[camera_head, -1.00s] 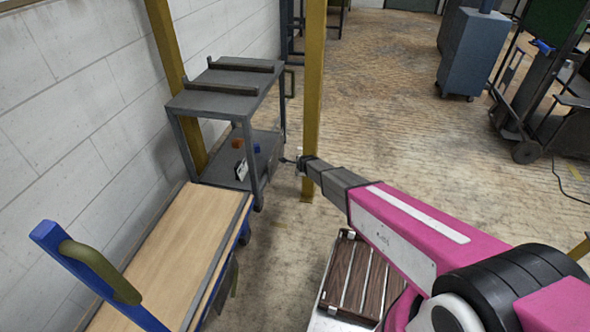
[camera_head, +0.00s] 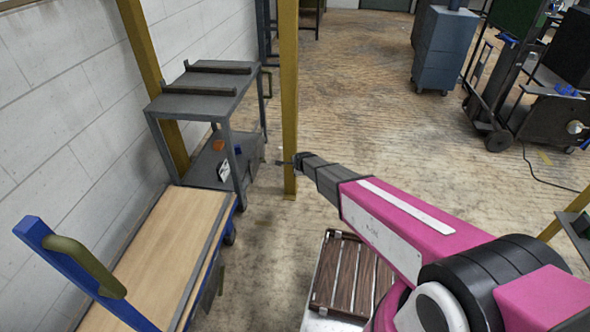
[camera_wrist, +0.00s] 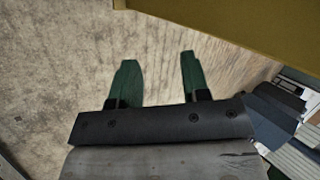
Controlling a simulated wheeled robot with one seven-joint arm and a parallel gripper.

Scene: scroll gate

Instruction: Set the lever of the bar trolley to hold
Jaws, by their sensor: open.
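My gripper (camera_head: 283,162) is at the end of my pink arm, in front of a yellow post (camera_head: 289,110). In the wrist view its two green fingers (camera_wrist: 155,70) are apart with only floor between them. A grey two-tier trolley (camera_head: 205,103) with two dark bars on its top stands to the left of the gripper; I cannot tell if it is the bar trolley. I cannot make out a lever or its setting in either view.
A wooden-decked cart (camera_head: 165,245) with a blue frame stands along the wall at lower left. A slatted wooden thing (camera_head: 345,275) lies below my arm. A blue-grey cabinet (camera_head: 444,50) and a dark wheeled cart (camera_head: 490,110) stand at the back right. The middle floor is clear.

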